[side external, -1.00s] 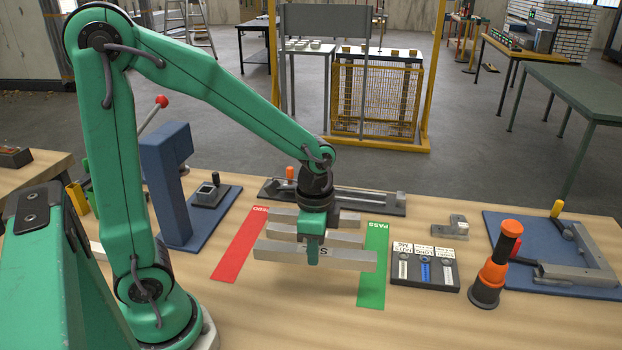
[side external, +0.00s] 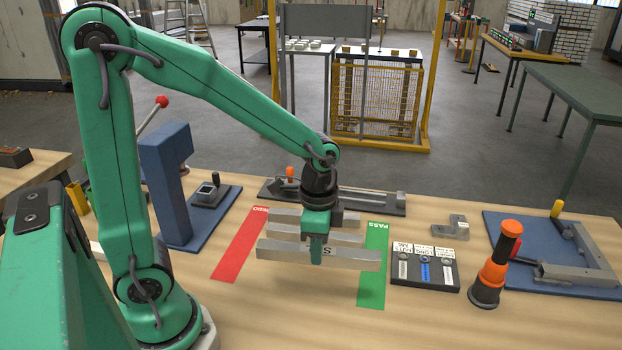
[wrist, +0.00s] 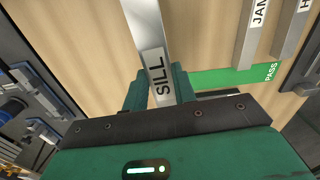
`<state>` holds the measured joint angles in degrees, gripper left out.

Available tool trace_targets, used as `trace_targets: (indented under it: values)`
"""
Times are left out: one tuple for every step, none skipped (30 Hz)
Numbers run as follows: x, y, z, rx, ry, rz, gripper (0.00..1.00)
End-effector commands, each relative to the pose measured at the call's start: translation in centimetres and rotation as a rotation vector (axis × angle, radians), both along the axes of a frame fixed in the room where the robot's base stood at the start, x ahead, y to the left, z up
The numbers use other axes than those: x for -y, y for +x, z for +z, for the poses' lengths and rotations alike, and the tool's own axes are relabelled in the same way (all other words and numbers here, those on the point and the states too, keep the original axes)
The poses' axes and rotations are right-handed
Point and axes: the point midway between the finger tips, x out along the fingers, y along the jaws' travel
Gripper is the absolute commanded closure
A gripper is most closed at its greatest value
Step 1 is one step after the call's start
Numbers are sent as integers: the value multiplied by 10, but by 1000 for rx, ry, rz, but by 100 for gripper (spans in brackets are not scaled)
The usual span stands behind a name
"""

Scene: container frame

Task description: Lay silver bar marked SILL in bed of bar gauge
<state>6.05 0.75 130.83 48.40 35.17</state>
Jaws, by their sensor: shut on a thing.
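The silver bar marked SILL (wrist: 160,72) is held between the two fingers of my gripper (wrist: 158,95), its label upright near the fingers in the wrist view. In the side view my gripper (side external: 317,255) is shut around the middle of this bar (side external: 350,261), which appears raised over the table, its right end over the green strip. The bar gauge seems to be the long dark fixture (side external: 375,205) behind the arm, with an orange knob at its left. My wrist hides part of its bed.
Two more silver bars (side external: 347,240) lie behind the held one. A red strip (side external: 240,245) and a green PASS strip (side external: 373,285) flank them. A labelled dark block (side external: 425,272), an orange-and-black tool (side external: 493,270) and a blue plate with a clamp frame (side external: 560,270) stand to the right.

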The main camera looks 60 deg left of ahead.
Motion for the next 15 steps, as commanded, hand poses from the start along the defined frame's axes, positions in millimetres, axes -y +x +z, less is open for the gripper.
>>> trace_targets:
  values:
    - [-1,4,1,0,0,1,99]
    - [-2,7,1,0,0,0,99]
    - [-3,12,2,-1,1,0,99]
    - [-4,16,3,0,0,-1,99]
    - [-5,20,4,0,0,-1,99]
    - [-7,26,5,0,0,-1,99]
    - [-9,32,6,1,-1,-2,99]
    - [-11,37,7,0,0,-3,99]
    - [-14,45,8,0,0,-4,99]
    - [-16,51,9,0,0,-4,99]
    - [-18,57,10,0,0,-5,99]
    - [-22,66,11,0,0,-7,99]
    - [-24,72,11,0,0,-8,99]
    - [-27,79,12,0,0,-8,99]
    - [-31,88,13,0,0,-11,99]
